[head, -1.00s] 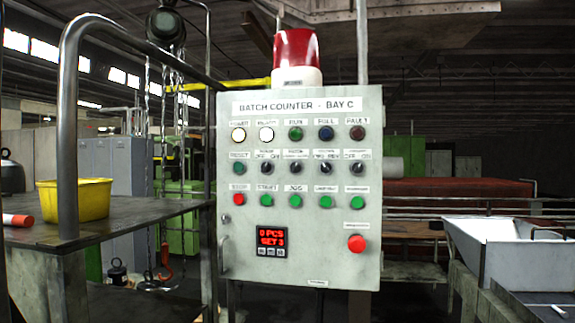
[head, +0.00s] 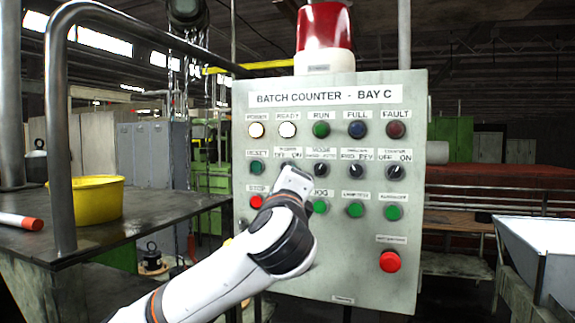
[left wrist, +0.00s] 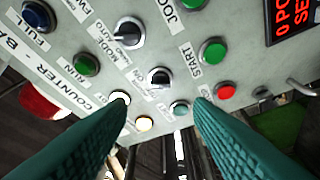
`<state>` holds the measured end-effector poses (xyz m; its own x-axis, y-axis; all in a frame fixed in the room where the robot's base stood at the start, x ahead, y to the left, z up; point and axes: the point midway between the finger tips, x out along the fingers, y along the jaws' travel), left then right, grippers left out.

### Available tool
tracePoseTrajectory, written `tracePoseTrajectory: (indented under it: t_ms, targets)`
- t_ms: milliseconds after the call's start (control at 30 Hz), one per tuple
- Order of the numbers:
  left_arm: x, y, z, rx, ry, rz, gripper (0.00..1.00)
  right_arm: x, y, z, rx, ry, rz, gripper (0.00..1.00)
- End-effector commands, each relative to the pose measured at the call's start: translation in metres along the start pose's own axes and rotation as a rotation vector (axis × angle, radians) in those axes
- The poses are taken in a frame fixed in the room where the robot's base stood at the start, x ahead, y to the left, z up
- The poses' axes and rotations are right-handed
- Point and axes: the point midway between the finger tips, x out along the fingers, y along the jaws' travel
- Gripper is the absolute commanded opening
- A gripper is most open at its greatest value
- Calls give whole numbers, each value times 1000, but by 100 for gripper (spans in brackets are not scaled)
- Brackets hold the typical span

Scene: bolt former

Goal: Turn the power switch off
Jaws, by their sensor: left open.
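The grey control panel (head: 330,240), marked BATCH COUNTER - BAY C, faces me. Its power switch is a black rotary knob under an OFF ON label, second in the upper knob row. In the head view my left gripper (head: 294,173) is in front of it and mostly hides it. In the left wrist view the power switch (left wrist: 160,77) shows whole, just beyond and between the teal fingertips of my left gripper (left wrist: 160,104). The fingers are open and empty, apart from the knob. The power lamp (head: 256,130) looks lit. My right gripper is not in view.
Close by are the mode knob (head: 320,170), the green reset button (head: 257,167) and the red stop button (left wrist: 225,91). A larger red button (head: 390,262) sits low right. A metal rail (head: 58,130) and a table with a yellow bucket (head: 97,200) stand left.

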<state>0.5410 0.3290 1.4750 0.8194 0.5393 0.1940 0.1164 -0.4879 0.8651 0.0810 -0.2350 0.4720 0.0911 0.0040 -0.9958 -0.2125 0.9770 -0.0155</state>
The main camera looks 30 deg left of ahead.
Motion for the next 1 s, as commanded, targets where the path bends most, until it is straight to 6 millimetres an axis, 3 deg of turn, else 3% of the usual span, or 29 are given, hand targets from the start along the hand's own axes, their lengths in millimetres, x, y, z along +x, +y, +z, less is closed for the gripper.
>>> tracePoseTrajectory:
  t_ms: [200, 400, 833, 1000]
  targets:
    - [47, 3, -2, 2, 1, -5, 47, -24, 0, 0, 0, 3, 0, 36]
    - [75, 2, -1, -1, 0, -2, 47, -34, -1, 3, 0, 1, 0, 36]
    - [85, -1, 1, -2, -1, -1, 47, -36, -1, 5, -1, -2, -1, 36]
    - [85, 0, 1, -2, -1, -1, 21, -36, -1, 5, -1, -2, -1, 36]
